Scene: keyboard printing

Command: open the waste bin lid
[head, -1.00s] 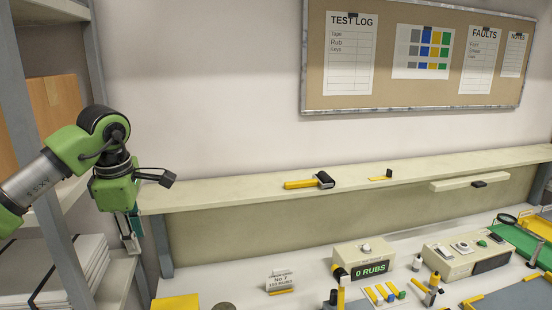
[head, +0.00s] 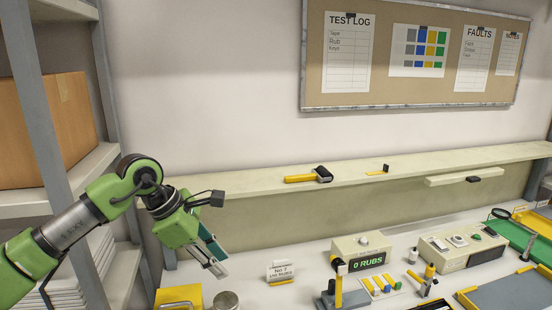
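No bin can be made out for certain in the head view. A round grey metal top (head: 226,301) shows at the bottom edge, cut off by the frame; I cannot tell whether it is the waste bin's lid. A yellow box (head: 180,297) with a handle-like bar on top stands just left of it. My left gripper (head: 219,268) points down and right above these two, apart from them. Its fingers are seen from the side and look empty, but their opening is unclear. My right gripper is out of view.
A small sign (head: 280,271) stands right of my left gripper. A counter box reading 0 RUBS (head: 362,254) and a tool stand (head: 338,285) are further right. A shelf rack (head: 48,130) with a cardboard box is at left. A wall ledge (head: 250,185) runs behind.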

